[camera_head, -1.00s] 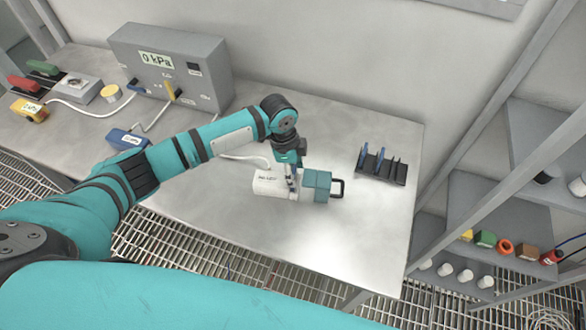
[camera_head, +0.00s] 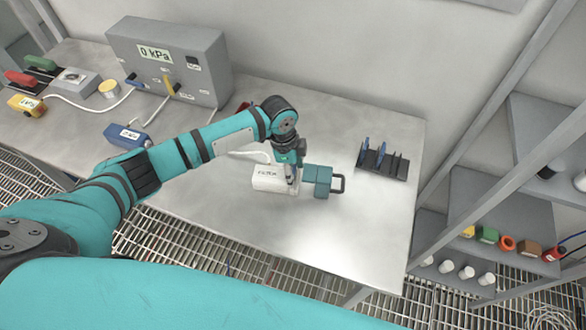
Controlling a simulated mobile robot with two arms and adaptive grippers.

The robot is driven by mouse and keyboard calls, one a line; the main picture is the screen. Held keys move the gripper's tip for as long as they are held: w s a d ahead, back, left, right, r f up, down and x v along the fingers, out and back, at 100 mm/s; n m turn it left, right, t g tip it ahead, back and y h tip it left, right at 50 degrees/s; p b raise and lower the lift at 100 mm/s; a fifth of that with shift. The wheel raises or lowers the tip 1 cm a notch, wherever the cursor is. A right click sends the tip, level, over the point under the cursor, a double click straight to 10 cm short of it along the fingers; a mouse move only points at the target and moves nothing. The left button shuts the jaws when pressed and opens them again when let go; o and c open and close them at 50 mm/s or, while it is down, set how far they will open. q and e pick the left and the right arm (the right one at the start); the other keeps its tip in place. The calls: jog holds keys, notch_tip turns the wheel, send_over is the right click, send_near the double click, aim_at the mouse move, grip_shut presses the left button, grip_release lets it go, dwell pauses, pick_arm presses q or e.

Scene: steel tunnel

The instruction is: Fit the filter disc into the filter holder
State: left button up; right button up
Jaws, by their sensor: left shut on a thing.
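The filter holder lies on the steel table: a white body (camera_head: 268,178) with a printed label, and a teal part (camera_head: 318,180) with a black handle at its right. My left gripper (camera_head: 292,182) points down at the gap between the white body and the teal part. It is shut on a thin, bluish piece seen edge-on, apparently the filter disc; the fingers mostly hide it. I cannot tell whether the disc is seated. My right gripper is out of view.
A black rack (camera_head: 383,163) with upright blue pieces stands to the right. A grey gauge box (camera_head: 170,60) reading 0 kPa, a blue device (camera_head: 127,136) and a white hose are at the left. Shelves (camera_head: 490,210) stand beyond the table's right edge. The table front is clear.

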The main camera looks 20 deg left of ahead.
pick_arm(q)
jog(key=shift+f, duration=0.15)
jog(key=o, duration=1.1)
notch_tip(320, 180, up, 12)
jog(key=a, duration=0.1)
jog(key=shift+s+a, duration=0.15)
jog(key=shift+a, duration=0.25)
jog(key=shift+f, duration=0.15)
